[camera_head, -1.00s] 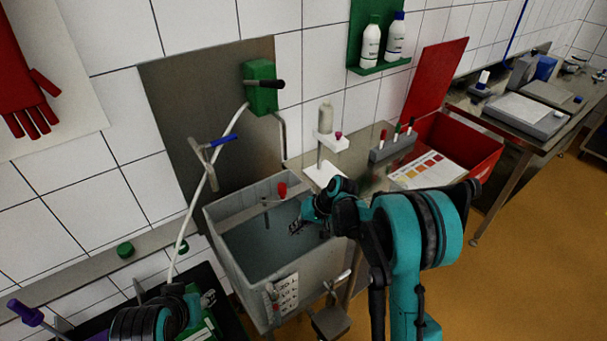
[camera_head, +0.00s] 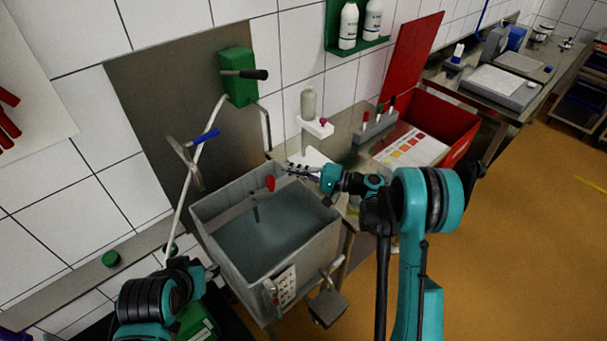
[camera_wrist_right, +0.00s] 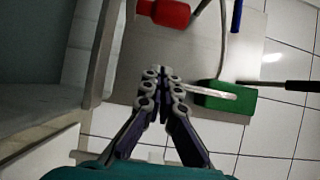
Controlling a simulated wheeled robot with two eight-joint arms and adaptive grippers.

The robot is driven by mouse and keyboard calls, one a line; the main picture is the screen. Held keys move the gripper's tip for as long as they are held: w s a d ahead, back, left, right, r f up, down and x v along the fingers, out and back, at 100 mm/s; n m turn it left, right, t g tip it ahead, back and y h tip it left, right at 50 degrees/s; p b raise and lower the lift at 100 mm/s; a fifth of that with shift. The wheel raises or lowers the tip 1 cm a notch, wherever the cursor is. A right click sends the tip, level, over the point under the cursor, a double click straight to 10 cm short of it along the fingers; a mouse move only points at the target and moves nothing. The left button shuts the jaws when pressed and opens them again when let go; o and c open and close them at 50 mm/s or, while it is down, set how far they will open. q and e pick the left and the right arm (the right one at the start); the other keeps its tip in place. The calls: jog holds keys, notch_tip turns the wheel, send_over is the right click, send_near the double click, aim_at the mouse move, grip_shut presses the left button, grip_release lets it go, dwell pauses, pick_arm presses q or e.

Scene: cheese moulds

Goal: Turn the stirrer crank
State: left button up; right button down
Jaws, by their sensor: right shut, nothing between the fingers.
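The stirrer crank is a red grip (camera_head: 270,183) on a thin grey rod (camera_head: 255,205) in the grey vat (camera_head: 210,240), which holds dull liquid. In the right wrist view the red grip (camera_wrist_right: 165,12) shows at the top, beyond my fingertips. My right gripper (camera_head: 291,170) is shut and empty, just right of the red grip at the vat's far rim, apart from it. Its closed fingers also show in the right wrist view (camera_wrist_right: 163,82). My left gripper (camera_head: 207,272) is low at the left, in front of the vat, and its fingers are too unclear to read.
A green wall box (camera_head: 237,78) with a black lever hangs above the vat. A blue-handled tool (camera_head: 204,137) hangs left of it. A white stand with a bottle (camera_head: 308,105), a rack of markers (camera_head: 375,127) and a red bin (camera_head: 460,125) stand to the right.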

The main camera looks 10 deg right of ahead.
jog(key=x, duration=0.3)
jog(key=shift+w+a+f+b, duration=0.1)
jog(key=shift+w+a+b, duration=0.05)
jog(key=shift+a+b, duration=0.2)
jog(key=shift+s+a+b, duration=0.2)
jog(key=shift+s+b, duration=0.2)
jog(key=shift+s, duration=1.65)
